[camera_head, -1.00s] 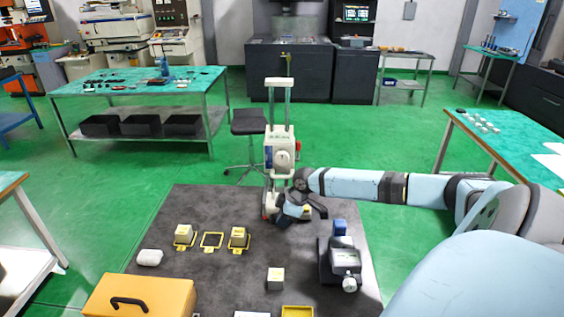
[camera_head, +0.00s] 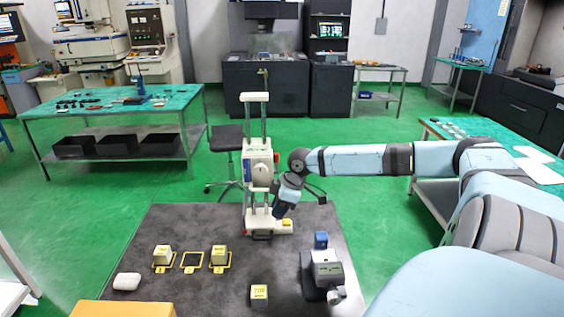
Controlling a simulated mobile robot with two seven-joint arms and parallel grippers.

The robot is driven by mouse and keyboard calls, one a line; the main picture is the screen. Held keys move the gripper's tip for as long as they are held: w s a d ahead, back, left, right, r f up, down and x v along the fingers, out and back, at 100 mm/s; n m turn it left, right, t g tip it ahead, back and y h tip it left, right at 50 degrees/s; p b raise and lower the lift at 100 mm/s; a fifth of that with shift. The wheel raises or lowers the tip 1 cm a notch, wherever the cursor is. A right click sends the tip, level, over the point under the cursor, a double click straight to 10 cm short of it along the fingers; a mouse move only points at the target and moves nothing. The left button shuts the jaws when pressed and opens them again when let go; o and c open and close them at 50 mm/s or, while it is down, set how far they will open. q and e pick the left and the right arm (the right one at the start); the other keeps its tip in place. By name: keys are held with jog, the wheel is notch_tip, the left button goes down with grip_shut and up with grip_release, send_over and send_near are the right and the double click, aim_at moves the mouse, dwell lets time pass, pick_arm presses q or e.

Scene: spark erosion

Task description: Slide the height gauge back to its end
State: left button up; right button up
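The height gauge (camera_head: 261,172) is a white instrument with two upright grey columns, standing upright at the back of the dark table. Its white base (camera_head: 262,222) reaches to the right, with a small yellow-marked block (camera_head: 287,223) at its right end. My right gripper (camera_head: 281,212) comes in from the right and points down just right of the gauge's columns, above the base. Its fingertips are too small and dark to show whether they are open or touch the gauge. My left gripper is out of view.
On the dark table (camera_head: 200,217) stand yellow-framed pads with two pale blocks (camera_head: 163,254), a white rounded object (camera_head: 126,281), a single block (camera_head: 259,295) and a grey device (camera_head: 325,272) at right. A yellow case (camera_head: 120,309) shows at the front. A stool (camera_head: 227,140) stands behind.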

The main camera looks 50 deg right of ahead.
jog(key=shift+v, duration=1.4)
